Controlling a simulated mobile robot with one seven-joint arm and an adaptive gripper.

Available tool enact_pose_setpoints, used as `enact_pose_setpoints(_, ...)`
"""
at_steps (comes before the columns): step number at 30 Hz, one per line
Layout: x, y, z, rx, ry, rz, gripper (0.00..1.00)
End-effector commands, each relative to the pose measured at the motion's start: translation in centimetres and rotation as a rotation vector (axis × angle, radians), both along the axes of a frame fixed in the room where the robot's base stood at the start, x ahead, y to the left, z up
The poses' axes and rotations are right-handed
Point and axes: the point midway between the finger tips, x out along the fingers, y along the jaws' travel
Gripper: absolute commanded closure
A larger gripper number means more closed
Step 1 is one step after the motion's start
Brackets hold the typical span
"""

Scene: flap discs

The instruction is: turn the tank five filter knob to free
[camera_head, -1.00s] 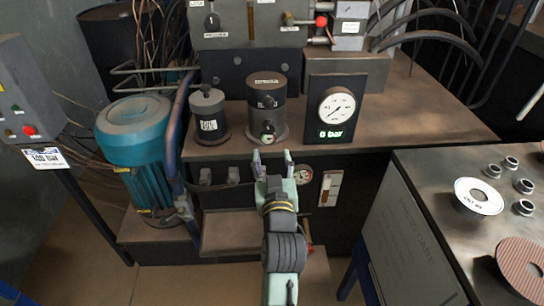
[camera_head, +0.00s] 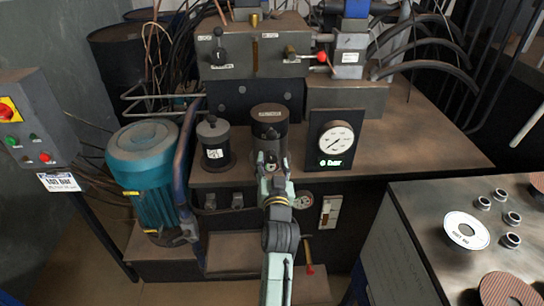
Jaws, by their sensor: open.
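A dark cylindrical filter housing (camera_head: 269,116) stands on the bench at the centre, with a label on its upper face that is too small to read. A small black knob (camera_head: 270,133) shows on its front. My gripper (camera_head: 271,158) is open in front of the lower part of this housing, just below that knob in the picture. The fingers are apart, and they and the arm hide the small round fitting at the housing's base. I cannot tell whether a finger touches anything.
A smaller dark canister (camera_head: 214,142) stands left of the housing. A pressure gauge panel (camera_head: 335,139) stands close on the right. A valve block (camera_head: 253,50) with levers is behind. A blue-green motor (camera_head: 147,175) is at left, a table (camera_head: 410,220) with discs at right.

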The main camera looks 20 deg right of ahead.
Motion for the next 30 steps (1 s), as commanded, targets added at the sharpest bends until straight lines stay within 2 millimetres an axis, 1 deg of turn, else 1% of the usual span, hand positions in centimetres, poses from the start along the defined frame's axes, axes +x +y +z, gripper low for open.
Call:
enact_pose_setpoints(1,0.6,-0.2,0.2,0.000,0.000,0.000,0.52)
enact_pose_setpoints(3,1.2,-0.4,0.2,0.000,-0.001,0.000,0.52)
enact_pose_setpoints(6,1.8,-0.5,0.1,0.000,-0.001,0.000,0.52)
enact_pose_setpoints(15,1.9,-0.5,0.0,-0.001,0.000,0.000,0.53)
enact_pose_setpoints(30,1.9,-0.5,0.0,-0.001,0.000,0.000,0.86)
